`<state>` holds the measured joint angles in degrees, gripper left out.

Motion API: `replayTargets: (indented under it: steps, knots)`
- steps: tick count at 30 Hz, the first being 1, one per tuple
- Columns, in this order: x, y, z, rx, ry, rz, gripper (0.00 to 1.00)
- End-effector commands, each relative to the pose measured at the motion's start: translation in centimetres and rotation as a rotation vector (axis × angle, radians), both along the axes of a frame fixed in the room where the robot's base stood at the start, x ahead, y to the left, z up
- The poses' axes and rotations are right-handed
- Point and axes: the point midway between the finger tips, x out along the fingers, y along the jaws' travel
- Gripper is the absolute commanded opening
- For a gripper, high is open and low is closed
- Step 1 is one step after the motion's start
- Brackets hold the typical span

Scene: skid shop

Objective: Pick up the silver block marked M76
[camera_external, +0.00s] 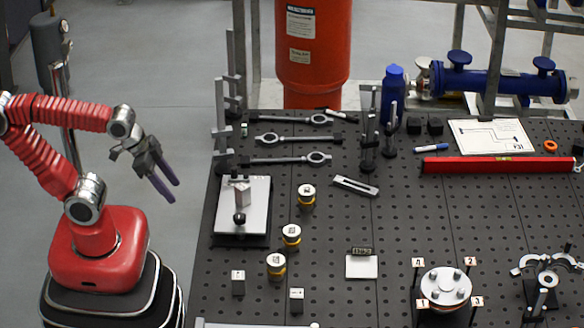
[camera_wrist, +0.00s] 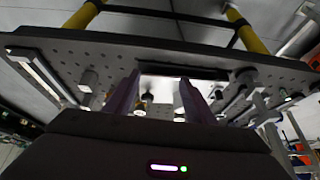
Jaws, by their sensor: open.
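Two small silver blocks stand at the near left of the perforated table (camera_external: 340,235): a left block (camera_external: 238,283) and a right block (camera_external: 296,300). Each has a marked label on top, too small to read, so I cannot tell which is M76. Another silver block (camera_external: 241,195) stands on a metal plate in a black tray. My gripper (camera_external: 174,192) is open and empty, in the air left of the table, apart from all the blocks. In the wrist view its two fingers (camera_wrist: 160,95) frame small, unclear objects.
Yellow-banded cylinders (camera_external: 291,236) stand near the blocks. A square white tray (camera_external: 361,266) and a flange with numbered posts (camera_external: 444,288) lie to the right. Wrenches (camera_external: 290,159) and upright holders (camera_external: 369,140) are farther back. The table's left edge (camera_external: 200,235) lies between my gripper and the blocks.

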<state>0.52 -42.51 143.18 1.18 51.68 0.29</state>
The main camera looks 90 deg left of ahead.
Motion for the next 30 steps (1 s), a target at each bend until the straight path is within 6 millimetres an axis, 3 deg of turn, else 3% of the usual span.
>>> replayTargets:
  steps: [11, 19, 25, 30]
  knots:
    - [1.5, 1.8, -4.0, 0.406, 0.170, -0.357, 0.50]
    - [4.6, 2.1, -5.7, 0.793, 0.273, -0.724, 0.50]
    - [7.8, 0.4, -6.3, 1.088, 0.313, -1.011, 0.50]
    - [10.7, -2.5, -6.6, 1.344, 0.322, -1.257, 0.50]
